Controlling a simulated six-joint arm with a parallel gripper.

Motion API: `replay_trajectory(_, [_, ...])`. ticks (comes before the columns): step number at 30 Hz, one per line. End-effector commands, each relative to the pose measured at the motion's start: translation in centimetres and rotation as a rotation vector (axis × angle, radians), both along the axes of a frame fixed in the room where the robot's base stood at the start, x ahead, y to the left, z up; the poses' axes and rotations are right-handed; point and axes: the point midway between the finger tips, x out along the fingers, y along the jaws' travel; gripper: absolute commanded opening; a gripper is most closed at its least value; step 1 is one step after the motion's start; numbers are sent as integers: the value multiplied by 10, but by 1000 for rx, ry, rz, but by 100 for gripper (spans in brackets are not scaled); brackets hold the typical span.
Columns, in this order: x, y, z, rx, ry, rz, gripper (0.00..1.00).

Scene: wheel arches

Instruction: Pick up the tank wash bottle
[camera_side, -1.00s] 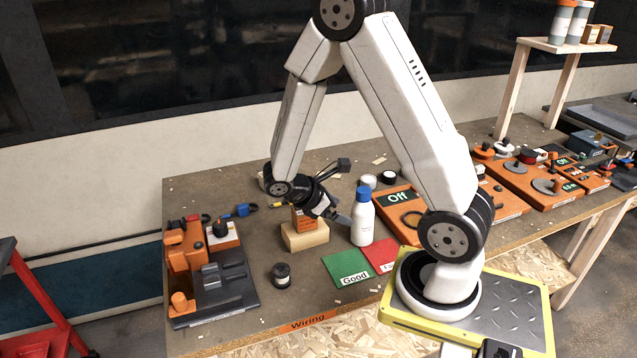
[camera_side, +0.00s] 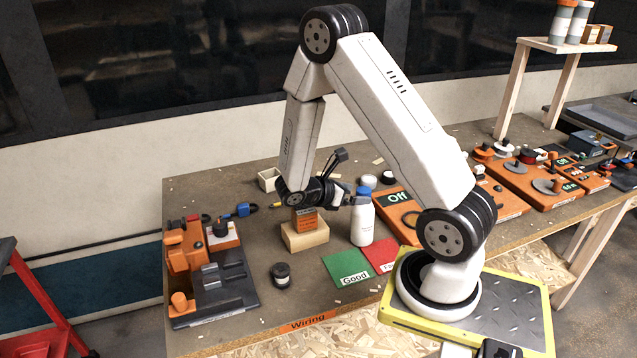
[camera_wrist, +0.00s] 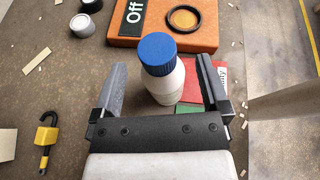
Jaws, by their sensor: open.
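The tank wash bottle (camera_side: 362,222) is white with a blue cap and stands upright on the table, next to the green and red cards. In the wrist view the bottle (camera_wrist: 167,88) stands between the two open fingers, its cap leaning toward the camera's far side. My gripper (camera_side: 360,200) reaches level from the left at the bottle's upper part. In the wrist view my gripper (camera_wrist: 160,85) is open, with a gap between the bottle and the left finger. The right finger is closer to it; contact cannot be told.
An orange "Off" panel (camera_side: 398,198) lies behind and right of the bottle. The Good card (camera_side: 347,268) lies in front. A dark small jar (camera_side: 281,275) stands front left.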

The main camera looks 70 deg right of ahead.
Motion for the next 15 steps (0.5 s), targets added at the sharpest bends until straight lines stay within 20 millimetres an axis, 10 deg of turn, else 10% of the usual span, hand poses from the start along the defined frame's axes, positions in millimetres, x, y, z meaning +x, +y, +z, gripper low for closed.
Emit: replay_trajectory(15, [-15, -22, -13, 1, 1, -4, 96])
